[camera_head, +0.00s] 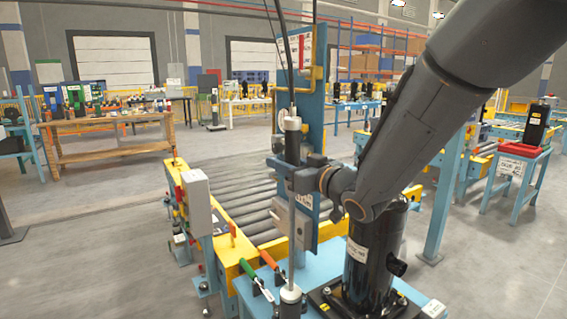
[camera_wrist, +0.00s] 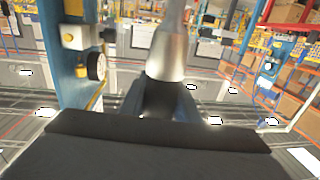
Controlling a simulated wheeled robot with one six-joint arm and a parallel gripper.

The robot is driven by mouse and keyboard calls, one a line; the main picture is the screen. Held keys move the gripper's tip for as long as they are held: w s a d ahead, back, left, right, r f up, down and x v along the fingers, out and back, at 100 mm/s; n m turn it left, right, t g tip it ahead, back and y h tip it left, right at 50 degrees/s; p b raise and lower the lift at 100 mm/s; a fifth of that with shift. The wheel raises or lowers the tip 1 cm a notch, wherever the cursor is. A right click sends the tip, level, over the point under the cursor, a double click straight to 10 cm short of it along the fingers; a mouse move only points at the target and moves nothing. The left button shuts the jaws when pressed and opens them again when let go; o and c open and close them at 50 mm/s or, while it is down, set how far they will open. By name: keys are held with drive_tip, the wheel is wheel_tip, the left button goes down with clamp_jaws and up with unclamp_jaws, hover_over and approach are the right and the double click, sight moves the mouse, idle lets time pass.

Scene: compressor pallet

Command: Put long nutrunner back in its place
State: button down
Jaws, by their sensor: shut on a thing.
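The long nutrunner (camera_head: 292,146) is an upright grey and black tool with a long thin shaft, hanging below dark cables in the head view. My gripper (camera_head: 294,180) is shut around its body, in front of a blue upright panel (camera_head: 312,110). The shaft runs down to a light collar with a dark cylinder (camera_head: 290,297) below, over the blue bench; I cannot tell whether they touch the bench. In the wrist view the nutrunner's silver and black body (camera_wrist: 166,65) stands between my fingers, whose tips are partly hidden.
A black compressor (camera_head: 374,258) stands on the pallet right beside the tool, below my arm. A yellow hooked pipe (camera_head: 316,75) is on the panel. A roller conveyor (camera_head: 235,185) lies behind; the floor at left is clear.

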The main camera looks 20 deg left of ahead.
drive_tip(key=shift+f+b, duration=0.35)
idle(0.3)
drive_tip(key=c, duration=1.4)
unclamp_jaws()
drive_tip(key=shift+c, duration=0.2)
drive_tip(key=shift+o, duration=0.9)
drive_tip(key=v, duration=0.7)
drive_tip(key=shift+s+d+b, duration=0.3)
drive_tip(key=shift+b, duration=0.15)
